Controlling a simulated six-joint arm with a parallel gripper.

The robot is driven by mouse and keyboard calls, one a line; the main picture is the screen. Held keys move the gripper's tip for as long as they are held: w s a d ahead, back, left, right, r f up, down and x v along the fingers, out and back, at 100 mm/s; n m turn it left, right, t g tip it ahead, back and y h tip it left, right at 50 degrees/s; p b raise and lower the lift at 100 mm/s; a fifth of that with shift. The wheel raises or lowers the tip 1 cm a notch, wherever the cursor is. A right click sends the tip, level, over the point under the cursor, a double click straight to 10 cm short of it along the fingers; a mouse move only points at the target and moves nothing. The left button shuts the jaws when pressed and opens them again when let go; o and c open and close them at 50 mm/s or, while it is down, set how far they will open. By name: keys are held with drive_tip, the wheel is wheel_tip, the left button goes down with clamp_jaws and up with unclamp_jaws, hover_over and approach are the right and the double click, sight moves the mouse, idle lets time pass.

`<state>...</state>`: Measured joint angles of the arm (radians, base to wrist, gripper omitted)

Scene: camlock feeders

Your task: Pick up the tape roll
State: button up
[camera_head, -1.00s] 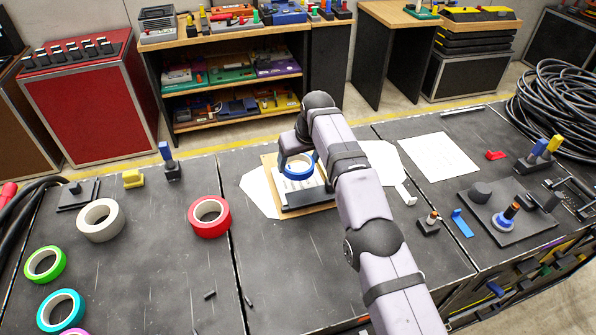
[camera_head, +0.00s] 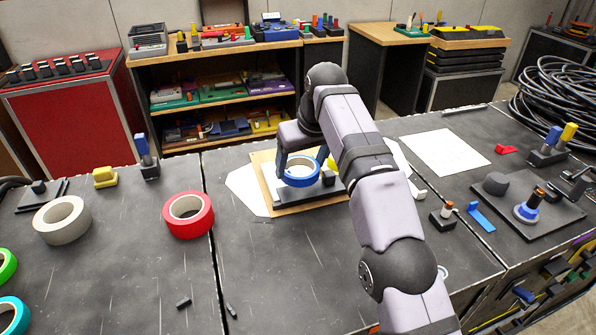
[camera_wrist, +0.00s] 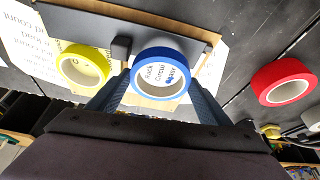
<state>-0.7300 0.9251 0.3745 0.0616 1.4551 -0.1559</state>
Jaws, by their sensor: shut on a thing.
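The blue tape roll (camera_head: 300,181) is between the fingers of my gripper (camera_head: 301,163), over a grey plate on a wooden board. In the wrist view, the roll (camera_wrist: 160,54) shows as a blue ring, with printed text visible through its hole. My gripper (camera_wrist: 159,92) is shut on it, one finger on each side. I cannot tell whether the roll is clear of the plate. A yellow tape roll (camera_wrist: 66,61) lies to the left of the blue one in the wrist view. In the head view, only a bit of yellow shows beside my arm.
A red tape roll (camera_head: 188,229) and a white tape roll (camera_head: 84,225) lie on the table's left. Green and teal rolls are cut off at the left edge. A dark fixture plate (camera_head: 535,235) with a blue-based peg stands at right. Bare tabletop lies in front of the wooden board (camera_head: 262,160).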

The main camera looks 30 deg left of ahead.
drive_tip(key=shift+s+d+f+b, duration=0.1)
drive_tip(key=shift+s+d+b, duration=0.9)
drive_tip(key=shift+b, duration=0.75)
drive_tip(key=shift+s+d+f+b, duration=0.1)
drive_tip(key=shift+s+d+b, duration=0.6)
drive_tip(key=shift+d+b, duration=0.75)
drive_tip(key=shift+s+d+r+b, duration=0.15)
drive_tip(key=shift+s+d+b, duration=0.9)
drive_tip(key=shift+b, duration=0.15)
drive_tip(key=shift+s+d+r+b, duration=0.1)
drive_tip(key=shift+s+d+b, duration=0.8)
drive_tip(key=shift+d+b, duration=0.2)
drive_tip(key=shift+a, duration=0.1)
